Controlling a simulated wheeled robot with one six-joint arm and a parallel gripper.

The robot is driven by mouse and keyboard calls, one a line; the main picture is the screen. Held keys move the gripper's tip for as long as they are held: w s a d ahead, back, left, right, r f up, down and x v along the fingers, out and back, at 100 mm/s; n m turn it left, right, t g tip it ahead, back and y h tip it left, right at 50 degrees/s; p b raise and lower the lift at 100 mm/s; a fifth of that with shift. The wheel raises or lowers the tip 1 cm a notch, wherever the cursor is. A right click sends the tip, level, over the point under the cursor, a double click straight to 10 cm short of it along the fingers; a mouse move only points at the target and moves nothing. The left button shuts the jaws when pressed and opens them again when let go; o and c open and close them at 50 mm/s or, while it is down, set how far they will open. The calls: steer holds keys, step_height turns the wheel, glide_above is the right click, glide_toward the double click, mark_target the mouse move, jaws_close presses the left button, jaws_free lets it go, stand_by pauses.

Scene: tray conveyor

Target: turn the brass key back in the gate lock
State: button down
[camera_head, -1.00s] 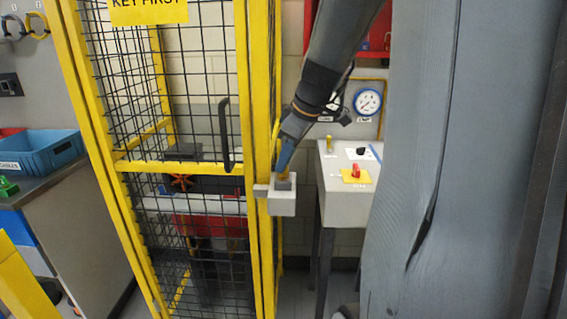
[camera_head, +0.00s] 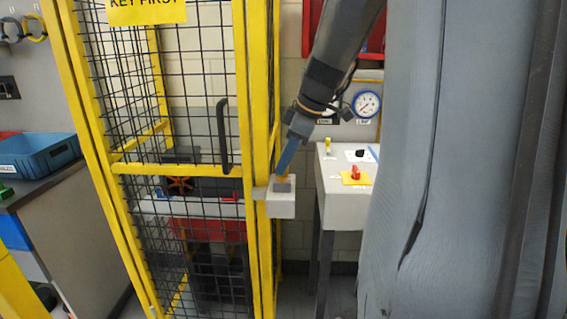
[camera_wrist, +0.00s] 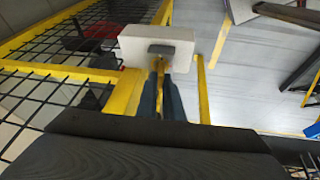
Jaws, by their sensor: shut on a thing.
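The gate lock is a pale grey box (camera_head: 281,208) on the yellow gate post, with a dark lock face on it. In the wrist view the lock box (camera_wrist: 135,45) is straight ahead of the fingers. The brass key (camera_wrist: 158,68) is a thin yellow strip between my fingertips, running up to the dark lock face. My gripper (camera_head: 285,172) comes down from above, its blue fingers at the lock. In the wrist view my gripper (camera_wrist: 160,90) is shut on the key. The key's tip is hidden in the lock.
The yellow mesh gate (camera_head: 185,120) with a black handle (camera_head: 222,135) stands left of the lock. A grey console (camera_head: 345,195) with a red switch (camera_head: 355,172) stands close on the right. A blue bin (camera_head: 38,153) sits on a bench at the far left.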

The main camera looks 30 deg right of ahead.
steer(key=shift+n+g+y, duration=0.3)
steer(key=shift+n+y, duration=0.1)
steer(key=shift+n, duration=0.7)
steer(key=c, duration=1.8)
jaws_free()
steer(key=b+v, duration=0.1)
steer(key=v, duration=0.7)
steer(key=shift+s+a, duration=0.1)
